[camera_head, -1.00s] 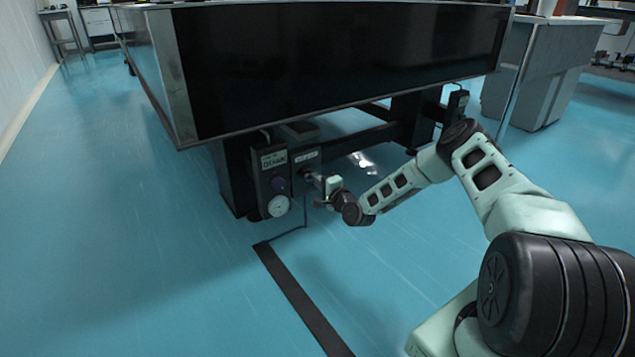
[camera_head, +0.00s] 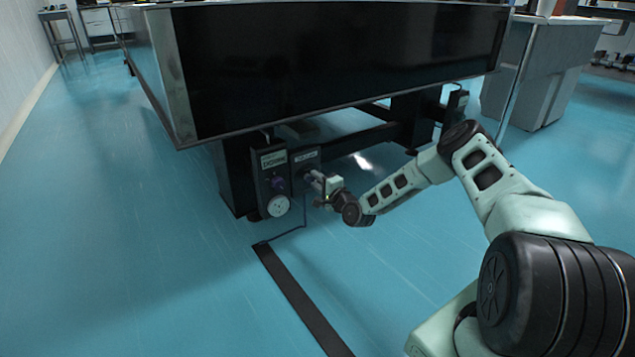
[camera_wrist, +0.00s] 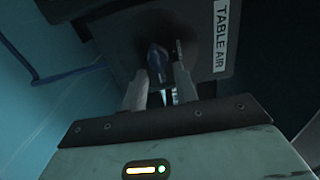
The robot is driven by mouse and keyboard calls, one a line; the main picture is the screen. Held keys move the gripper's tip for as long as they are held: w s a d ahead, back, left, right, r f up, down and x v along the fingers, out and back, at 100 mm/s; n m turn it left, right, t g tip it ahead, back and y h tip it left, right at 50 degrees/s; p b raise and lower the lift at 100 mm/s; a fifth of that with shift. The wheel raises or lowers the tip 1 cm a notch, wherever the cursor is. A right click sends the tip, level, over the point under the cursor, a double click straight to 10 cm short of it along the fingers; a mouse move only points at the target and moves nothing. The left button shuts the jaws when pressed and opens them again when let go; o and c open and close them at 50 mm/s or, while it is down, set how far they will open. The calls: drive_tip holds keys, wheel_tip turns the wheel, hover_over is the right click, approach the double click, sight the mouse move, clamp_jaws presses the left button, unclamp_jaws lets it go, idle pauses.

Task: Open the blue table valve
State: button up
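The blue valve handle (camera_wrist: 157,64) is on a dark panel (camera_wrist: 116,42) labelled "TABLE AIR" in the wrist view. My gripper (camera_wrist: 160,80) reaches the panel with one finger on each side of the handle. The fingers stand apart, with a narrow gap showing on the right side of the handle; whether the left finger touches it I cannot tell. In the head view my gripper (camera_head: 314,179) is at the right-hand panel (camera_head: 306,156) under the table corner, and it hides the handle there.
A neighbouring panel (camera_head: 270,172) with a purple-blue knob (camera_head: 278,184) and a round gauge (camera_head: 278,206) is just left. The big black optical table (camera_head: 340,65) overhangs the panels. A dark strip (camera_head: 300,300) lies on the floor; floor to the left is clear.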

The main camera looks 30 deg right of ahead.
drive_tip(key=s+p, duration=0.7)
drive_tip(key=s, duration=1)
drive_tip(key=shift+s+d, duration=0.2)
drive_tip(key=shift+d, duration=0.1)
